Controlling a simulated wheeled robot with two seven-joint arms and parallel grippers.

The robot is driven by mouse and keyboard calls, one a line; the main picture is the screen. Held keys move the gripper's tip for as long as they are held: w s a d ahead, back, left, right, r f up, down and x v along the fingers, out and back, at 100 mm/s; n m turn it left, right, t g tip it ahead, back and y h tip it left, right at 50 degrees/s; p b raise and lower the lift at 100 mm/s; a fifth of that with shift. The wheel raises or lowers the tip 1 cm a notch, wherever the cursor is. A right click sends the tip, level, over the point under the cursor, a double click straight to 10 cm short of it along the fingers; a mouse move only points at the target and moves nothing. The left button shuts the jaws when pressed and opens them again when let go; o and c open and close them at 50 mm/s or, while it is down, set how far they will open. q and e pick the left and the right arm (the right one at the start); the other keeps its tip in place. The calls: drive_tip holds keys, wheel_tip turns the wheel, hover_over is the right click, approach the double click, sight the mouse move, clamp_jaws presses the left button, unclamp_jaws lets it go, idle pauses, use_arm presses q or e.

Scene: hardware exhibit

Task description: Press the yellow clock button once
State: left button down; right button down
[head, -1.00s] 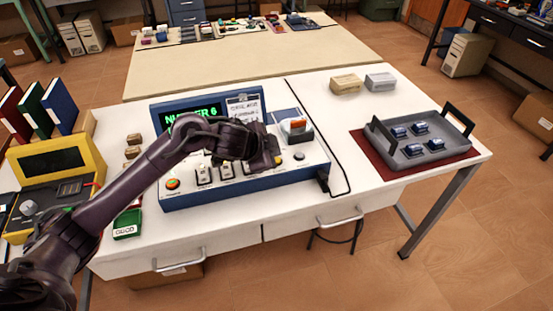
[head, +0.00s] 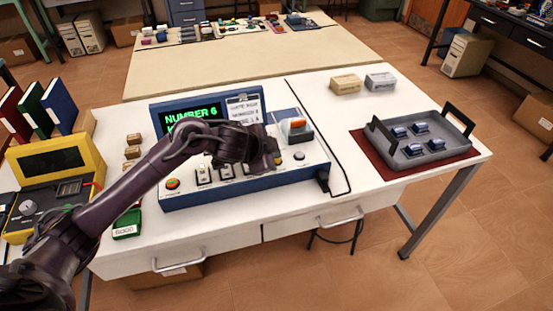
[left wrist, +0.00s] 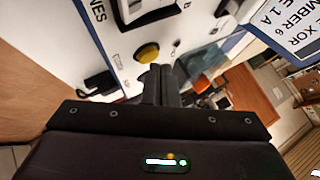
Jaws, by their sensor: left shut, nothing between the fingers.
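A blue and white console (head: 245,185) stands on the white table, its screen (head: 193,113) lit with green text reading NUMBER 6. My left gripper (head: 276,162) is over the right part of its panel, fingers shut and empty. In the left wrist view the yellow clock button (left wrist: 148,53) shows on the white panel, just beyond the shut fingertips (left wrist: 158,70). A gap or touch between tips and button cannot be told. My right gripper is in neither view.
White toggle switches (head: 203,174) and a red-orange button (head: 173,184) are left of the gripper on the console. An orange-topped switch (head: 297,124) stands behind it. A grey tray (head: 440,150) is at right; a yellow case (head: 60,160) at left.

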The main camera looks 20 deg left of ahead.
use_arm(q)
drive_tip(key=shift+f, duration=0.5)
idle(0.7)
drive_tip(key=shift+r+p, duration=0.8)
drive_tip(key=shift+r, duration=0.1)
wheel_tip(320, 180, up, 5)
drive_tip(key=p, duration=0.5)
idle(0.6)
